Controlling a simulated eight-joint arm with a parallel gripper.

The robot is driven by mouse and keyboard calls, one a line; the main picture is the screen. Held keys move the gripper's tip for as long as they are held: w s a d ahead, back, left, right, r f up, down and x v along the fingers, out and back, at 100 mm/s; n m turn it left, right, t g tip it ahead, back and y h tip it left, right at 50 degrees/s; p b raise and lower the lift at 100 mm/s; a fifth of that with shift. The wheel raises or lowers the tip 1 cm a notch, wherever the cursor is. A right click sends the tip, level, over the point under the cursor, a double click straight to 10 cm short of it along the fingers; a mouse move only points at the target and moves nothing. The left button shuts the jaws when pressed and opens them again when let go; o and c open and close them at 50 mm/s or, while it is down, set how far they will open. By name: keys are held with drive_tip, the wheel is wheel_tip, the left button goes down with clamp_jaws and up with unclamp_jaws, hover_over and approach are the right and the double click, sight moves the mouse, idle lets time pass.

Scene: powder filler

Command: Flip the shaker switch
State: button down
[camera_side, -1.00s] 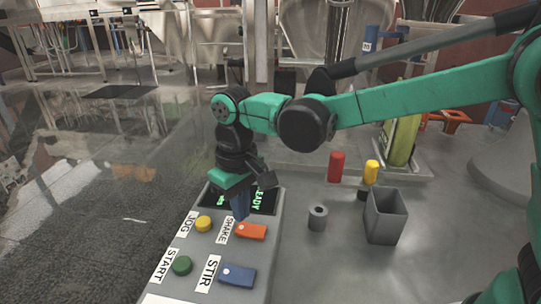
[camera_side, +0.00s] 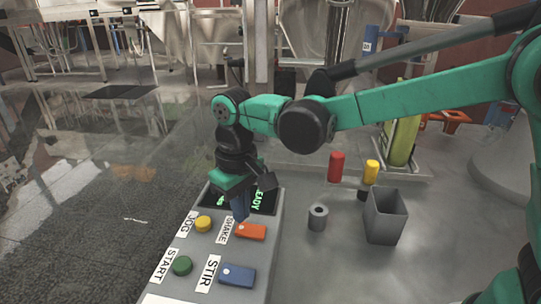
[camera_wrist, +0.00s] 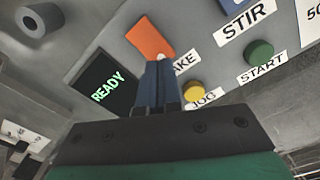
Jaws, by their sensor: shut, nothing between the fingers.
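The orange switch (camera_side: 252,232) labelled SHAKE sits on the grey control panel (camera_side: 258,283). It also shows in the wrist view (camera_wrist: 150,38), with a small white dot at its near end. My gripper (camera_side: 240,214) points down with its blue fingers together and nothing between them. In the wrist view the fingertips (camera_wrist: 158,66) are right at the dotted end of the orange switch and partly cover the SHAKE label. I cannot tell whether they touch the switch.
The panel also has a yellow JOG button (camera_side: 203,224), a green START button (camera_side: 182,266), a blue STIR switch (camera_side: 237,275) and a display (camera_side: 262,200) reading READY. A grey square bin (camera_side: 385,216), a grey ring (camera_side: 318,217), and red (camera_side: 336,167) and yellow (camera_side: 371,171) cylinders stand to the right.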

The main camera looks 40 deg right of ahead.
sight(244, 227)
drive_tip(key=shift+f, duration=1.1)
idle(0.3)
drive_tip(key=shift+r, duration=3.55)
drive_tip(key=shift+d, duration=0.15)
drive_tip(key=s+d+m+t, duration=0.1)
drive_tip(key=s+d+t, duration=0.2)
drive_tip(key=d, duration=0.4)
drive_tip(key=s+d+f+m+t, duration=0.1)
drive_tip(key=s+d+m+t, duration=0.1)
drive_tip(key=s+d+t, duration=0.2)
drive_tip(key=s+d, duration=0.1)
drive_tip(key=d, duration=0.2)
drive_tip(key=shift+s+d+f, duration=0.25)
drive_tip(key=shift+d+f, duration=0.05)
drive_tip(key=shift+d, duration=0.1)
